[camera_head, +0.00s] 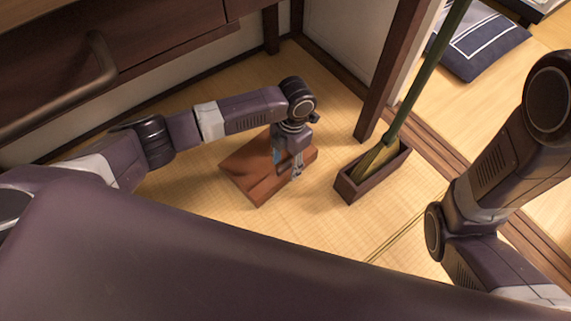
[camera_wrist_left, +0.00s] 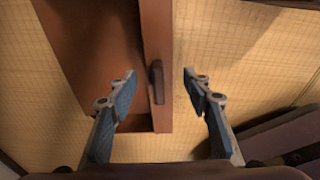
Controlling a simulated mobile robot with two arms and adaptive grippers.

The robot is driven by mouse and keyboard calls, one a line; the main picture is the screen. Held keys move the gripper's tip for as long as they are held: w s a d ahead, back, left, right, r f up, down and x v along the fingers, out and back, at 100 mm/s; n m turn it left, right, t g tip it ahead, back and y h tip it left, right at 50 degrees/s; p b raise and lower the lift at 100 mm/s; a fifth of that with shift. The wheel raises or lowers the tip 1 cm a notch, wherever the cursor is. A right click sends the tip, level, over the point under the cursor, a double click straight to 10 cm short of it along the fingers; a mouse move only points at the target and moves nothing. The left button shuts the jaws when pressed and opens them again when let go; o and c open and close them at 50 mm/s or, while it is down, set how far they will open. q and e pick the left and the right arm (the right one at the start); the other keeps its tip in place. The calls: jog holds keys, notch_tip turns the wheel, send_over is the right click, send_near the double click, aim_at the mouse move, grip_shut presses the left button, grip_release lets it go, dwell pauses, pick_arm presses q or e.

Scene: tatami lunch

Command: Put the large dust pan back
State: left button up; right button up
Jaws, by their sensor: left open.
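The large dust pan (camera_head: 250,182) is reddish-brown wood and lies on the tatami in the middle of the head view. In the left wrist view the dust pan (camera_wrist_left: 95,45) fills the upper left, with a raised strip and a small dark knob (camera_wrist_left: 156,82) on it. My left gripper (camera_head: 286,170) is over the right part of the pan. Its fingers (camera_wrist_left: 160,76) are open, one on each side of the strip with the knob, and hold nothing. Whether a finger touches the pan I cannot tell. My right arm shows at the right, but its gripper is out of view.
A narrow dark wooden box (camera_head: 347,190) stands right of the pan, with a green-handled broom (camera_head: 412,92) upright and leaning in it. A wooden post (camera_head: 388,75) is behind. A drawer cabinet (camera_head: 150,45) is at upper left. Tatami (camera_head: 320,240) in front is clear.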

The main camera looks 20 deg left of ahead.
pick_arm(q)
notch_tip(320, 180, up, 11)
jog(key=w, duration=0.1)
jog(key=shift+d+r, duration=0.15)
jog(key=shift+d, duration=0.2)
